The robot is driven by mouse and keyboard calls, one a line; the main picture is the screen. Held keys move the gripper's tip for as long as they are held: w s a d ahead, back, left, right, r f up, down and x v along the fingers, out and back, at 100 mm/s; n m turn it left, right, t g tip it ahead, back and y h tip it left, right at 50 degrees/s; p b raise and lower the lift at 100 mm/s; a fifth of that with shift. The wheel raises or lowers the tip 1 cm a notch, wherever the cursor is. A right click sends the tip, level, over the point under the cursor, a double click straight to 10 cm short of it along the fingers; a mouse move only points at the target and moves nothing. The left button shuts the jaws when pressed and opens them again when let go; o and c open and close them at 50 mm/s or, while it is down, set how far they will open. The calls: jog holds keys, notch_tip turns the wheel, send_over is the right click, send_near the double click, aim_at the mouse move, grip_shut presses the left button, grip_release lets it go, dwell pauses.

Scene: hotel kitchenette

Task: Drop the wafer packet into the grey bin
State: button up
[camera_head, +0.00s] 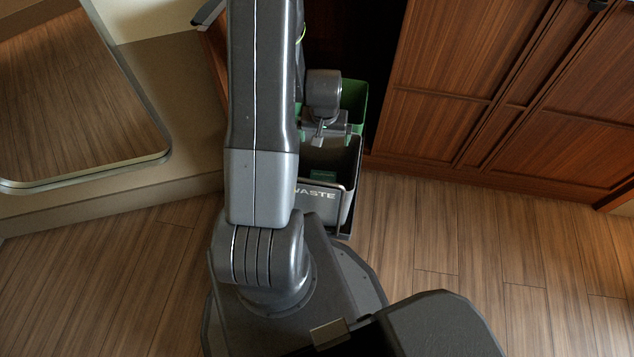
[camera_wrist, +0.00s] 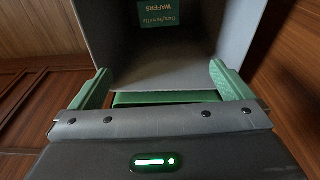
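The grey bin (camera_head: 328,213) stands on the floor, with "WASTE" on its front; its inner wall also shows in the wrist view (camera_wrist: 205,40). The green wafer packet (camera_wrist: 158,14), with "WAFERS" printed on it, lies inside the grey bin, partly cut off by the picture's top edge. In the head view the packet (camera_head: 322,177) is a small green patch within the bin. My gripper (camera_wrist: 163,82) is open, its two green fingers wide apart with nothing held between them. In the head view my gripper (camera_head: 322,132) is above the bins, apart from the packet.
A green bin (camera_head: 356,96) stands directly behind the grey one; a green edge also shows between my fingers. Wooden cabinet doors (camera_head: 480,80) are to the right. A framed mirror (camera_head: 75,95) is at the left. Wooden floor (camera_head: 450,240) is clear at the right.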

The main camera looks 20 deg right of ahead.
jog(key=shift+r, duration=0.1)
notch_tip(320, 180, up, 14)
jog(key=s+a+p, duration=0.1)
jog(key=p, duration=0.2)
jog(key=shift+s+f+p, duration=0.25)
jog(key=shift+s+p, duration=0.1)
jog(key=shift+s, duration=0.05)
notch_tip(320, 180, down, 11)
jog(key=w+d+b, duration=0.1)
jog(key=b, duration=0.1)
jog(key=shift+w+f, duration=0.15)
jog(key=shift+w, duration=0.25)
jog(key=shift+f, duration=0.1)
dwell(0.5)
